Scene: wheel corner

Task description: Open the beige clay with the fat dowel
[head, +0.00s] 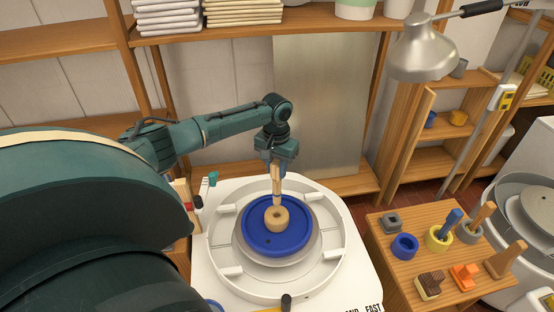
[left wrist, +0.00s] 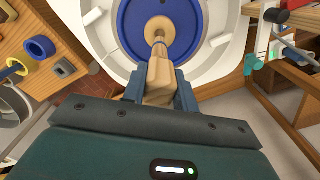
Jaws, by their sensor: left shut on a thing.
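The beige clay (head: 277,217) is a squat round lump in the middle of the blue disc (head: 254,240) on the potter's wheel (head: 222,268). It also shows in the left wrist view (left wrist: 171,26). My left gripper (head: 276,165) is above the wheel and shut on the fat dowel (head: 276,185), a pale wooden rod that points down. The dowel's tip is at the clay's centre; the clay hides its very end, so I cannot tell how deep it sits. The dowel shows between the fingers in the left wrist view (left wrist: 159,72). My right gripper is not in view.
A wooden stand (head: 400,270) to the right of the wheel holds a blue ring (head: 404,246), a yellow holder (head: 438,238) and several other tools. A metal lamp (head: 424,52) hangs at the upper right. Small levers (head: 198,202) stand at the wheel's left edge.

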